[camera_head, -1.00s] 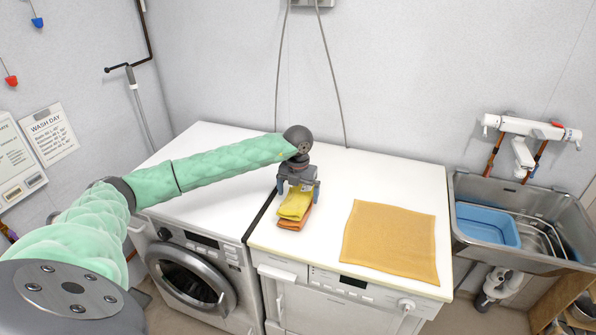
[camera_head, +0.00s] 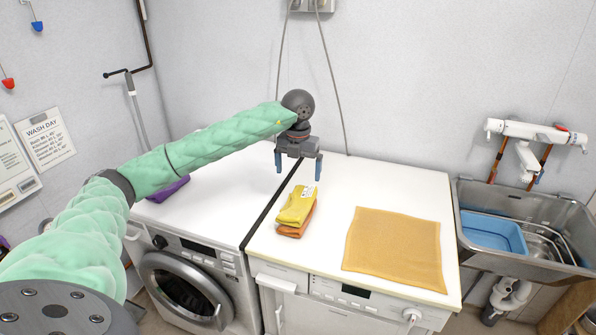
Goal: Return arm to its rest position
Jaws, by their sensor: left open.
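My left arm (camera_head: 150,170), in a mint-green sleeve, reaches in from the left across the machine tops. My left gripper (camera_head: 298,176) is open and empty, with its blue-tipped fingers pointing down. It is above and behind a folded yellow cloth (camera_head: 297,204), apart from it. The yellow cloth lies on a folded orange cloth (camera_head: 289,231) on the right-hand white top. My right gripper is not in view.
A flat orange-yellow cloth (camera_head: 395,246) lies on the right white top (camera_head: 425,185). A purple cloth (camera_head: 168,190) lies on the left top, partly behind my arm. A steel sink (camera_head: 575,215) with a blue basin (camera_head: 493,234) stands at right. A wall stands behind.

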